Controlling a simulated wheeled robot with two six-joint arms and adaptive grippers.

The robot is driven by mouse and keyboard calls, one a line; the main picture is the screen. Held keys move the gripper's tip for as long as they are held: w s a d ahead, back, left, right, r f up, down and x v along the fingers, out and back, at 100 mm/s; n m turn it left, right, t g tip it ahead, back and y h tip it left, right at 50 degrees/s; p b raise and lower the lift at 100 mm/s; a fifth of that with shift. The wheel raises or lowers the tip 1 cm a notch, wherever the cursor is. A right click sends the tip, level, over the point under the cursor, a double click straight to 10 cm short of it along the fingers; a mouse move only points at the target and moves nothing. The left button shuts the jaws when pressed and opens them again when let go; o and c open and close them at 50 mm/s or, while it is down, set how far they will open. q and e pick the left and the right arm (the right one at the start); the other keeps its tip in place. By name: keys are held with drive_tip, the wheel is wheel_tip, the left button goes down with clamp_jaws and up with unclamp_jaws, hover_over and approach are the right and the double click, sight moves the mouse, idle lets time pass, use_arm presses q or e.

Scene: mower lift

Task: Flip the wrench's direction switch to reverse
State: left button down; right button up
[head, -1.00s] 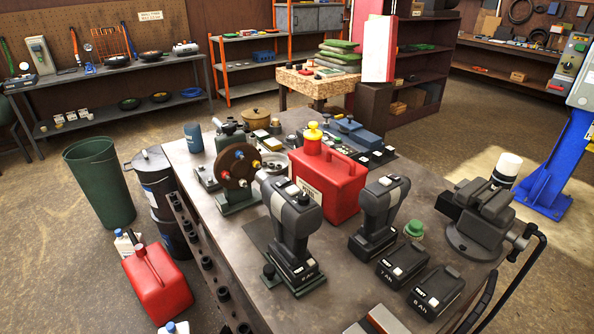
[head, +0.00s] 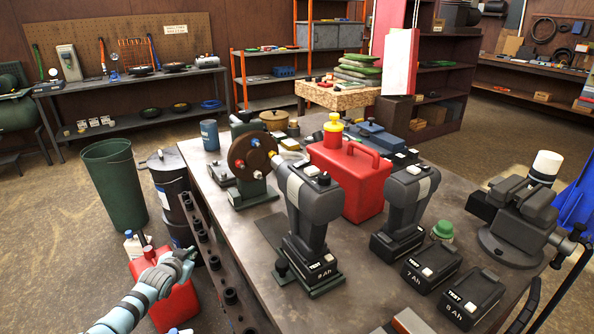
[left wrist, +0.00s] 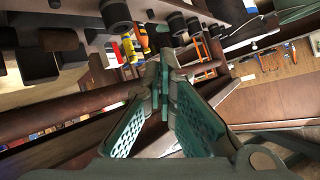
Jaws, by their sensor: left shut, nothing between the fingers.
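A dark grey cordless wrench (head: 305,205) stands upright on a 9 Ah battery and a green base plate at the near part of the workbench (head: 262,300). A small light switch-like part shows on its top; I cannot tell its direction. A second, similar power tool (head: 408,200) stands to its right. My left gripper (head: 186,256) is shut and empty, left of the bench edge and over the red canister on the floor, well apart from the wrench. Its closed fingers (left wrist: 165,65) fill the middle of the left wrist view. My right gripper is not in view.
A red fuel can (head: 348,180) stands behind the wrench and a brown wheel on a stand (head: 250,160) to its left. Loose batteries (head: 472,295) and a vise (head: 520,220) are at the right. Sockets line the bench's left side (head: 203,236).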

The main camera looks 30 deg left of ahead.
use_arm(q)
drive_tip(key=w+a+r+t+b, duration=0.1)
drive_tip(key=w+r+t+b, duration=0.2)
drive_tip(key=r, duration=1)
drive_tip(key=w+a+r+t+b, duration=0.15)
drive_tip(key=w+r, duration=0.25)
drive_tip(key=r, duration=0.8)
drive_tip(key=s+d+r+m+t+h+b, duration=0.1)
drive_tip(key=d+r+t+h, duration=0.1)
drive_tip(key=d+r, duration=0.35)
drive_tip(key=d+r+m+t+h+b, duration=0.1)
drive_tip(key=d+r+t+h+b, duration=0.15)
drive_tip(key=r, duration=0.65)
drive_tip(key=s+d+r+m+g+h, duration=0.2)
drive_tip(key=s+d+h, duration=0.2)
drive_tip(key=d, duration=0.7)
drive_tip(key=s+d+r+m+g+h, duration=0.2)
drive_tip(key=s+d+h, duration=0.3)
drive_tip(key=d, duration=0.6)
drive_tip(key=shift+s+d+r+m+g+h+b, duration=0.2)
drive_tip(key=shift+d+r+m+g+h+b, duration=0.15)
drive_tip(key=shift+r+m+h, duration=0.3)
drive_tip(key=shift+r, duration=0.1)
